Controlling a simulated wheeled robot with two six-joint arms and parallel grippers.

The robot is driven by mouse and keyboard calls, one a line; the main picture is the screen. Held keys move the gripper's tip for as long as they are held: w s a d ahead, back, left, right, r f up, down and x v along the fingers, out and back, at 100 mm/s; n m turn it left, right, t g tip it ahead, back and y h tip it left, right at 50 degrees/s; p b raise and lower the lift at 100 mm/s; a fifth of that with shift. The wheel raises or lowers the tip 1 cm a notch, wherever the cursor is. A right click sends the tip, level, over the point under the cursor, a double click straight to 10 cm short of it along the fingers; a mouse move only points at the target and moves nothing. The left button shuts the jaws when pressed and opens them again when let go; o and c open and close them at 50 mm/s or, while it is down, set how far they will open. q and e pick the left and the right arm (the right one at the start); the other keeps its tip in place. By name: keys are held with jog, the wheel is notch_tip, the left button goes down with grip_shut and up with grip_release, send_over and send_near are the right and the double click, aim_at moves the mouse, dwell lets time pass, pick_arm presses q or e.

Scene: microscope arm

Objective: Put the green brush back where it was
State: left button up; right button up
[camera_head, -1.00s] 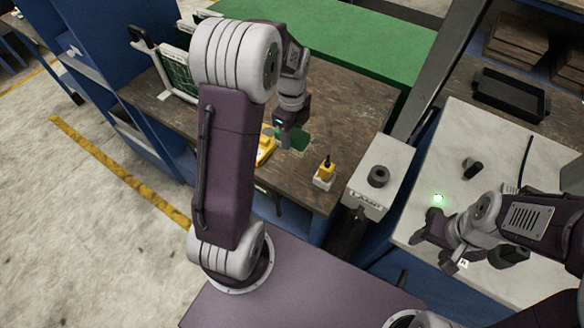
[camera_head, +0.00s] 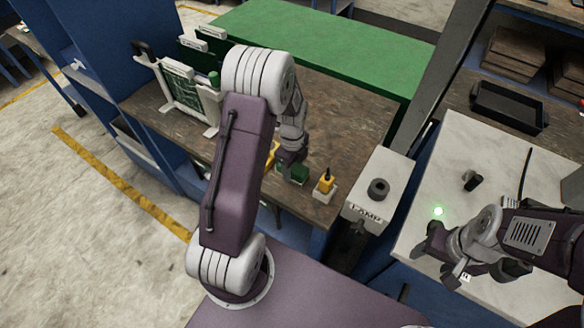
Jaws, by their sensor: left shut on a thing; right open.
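My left gripper (camera_head: 287,165) is low over the front part of the brown workbench, its fingers partly hidden by its own wrist. It is shut on a small dark green thing, taken to be the green brush (camera_head: 299,174), which shows at the right of its fingertips. The brush's bristles and far side cannot be made out. I cannot tell whether it touches the bench top. My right gripper (camera_head: 440,262) is open and empty over the pale table at the right.
A yellow-topped block (camera_head: 326,183) stands just right of the brush. A lamp block (camera_head: 372,207) stands beyond it. A rack with a green board (camera_head: 178,88) is at the back left. Another yellow thing (camera_head: 272,155) is partly hidden behind my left arm. The bench's back right is clear.

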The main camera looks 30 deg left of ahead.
pick_arm(q)
jog(key=shift+f, duration=0.15)
jog(key=o, duration=1.2)
notch_tip(320, 180, up, 12)
jog(key=s+d+f+n, duration=0.1)
jog(key=s+d+n, duration=0.2)
jog(key=s+n, duration=0.3)
jog(key=s+d+f+n+t, duration=0.1)
jog(key=s+d+n, duration=0.3)
jog(key=n, duration=0.9)
jog(key=shift+s+d+f, duration=0.2)
jog(key=shift+s+d, duration=0.1)
jog(key=shift+s, duration=1.1)
